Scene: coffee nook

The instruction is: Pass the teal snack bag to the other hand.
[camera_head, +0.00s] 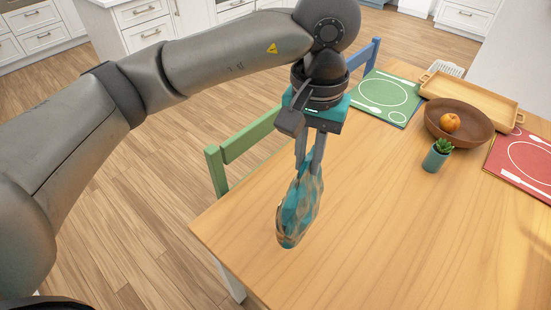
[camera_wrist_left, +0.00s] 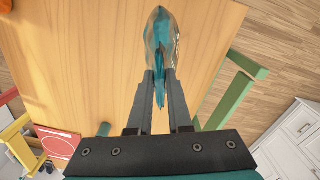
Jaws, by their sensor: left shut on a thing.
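The teal snack bag (camera_head: 298,207), patterned with tan, hangs from my left gripper (camera_head: 309,168) over the near left part of the wooden table. The gripper points down and its fingers are shut on the bag's upper end. In the left wrist view the bag (camera_wrist_left: 160,45) sticks out beyond the fingertips of the left gripper (camera_wrist_left: 160,78), with its narrow end pinched between them. Whether the bag's lower end touches the table is hard to tell. My right gripper is in neither view.
On the wooden table (camera_head: 400,240) stand a potted plant (camera_head: 437,157), a brown bowl (camera_head: 472,132) with an orange fruit (camera_head: 450,123), a wooden tray (camera_head: 490,100), a green placemat (camera_head: 378,97) and a red placemat (camera_head: 525,165). A green chair (camera_head: 245,140) is at the left edge. The table's front is clear.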

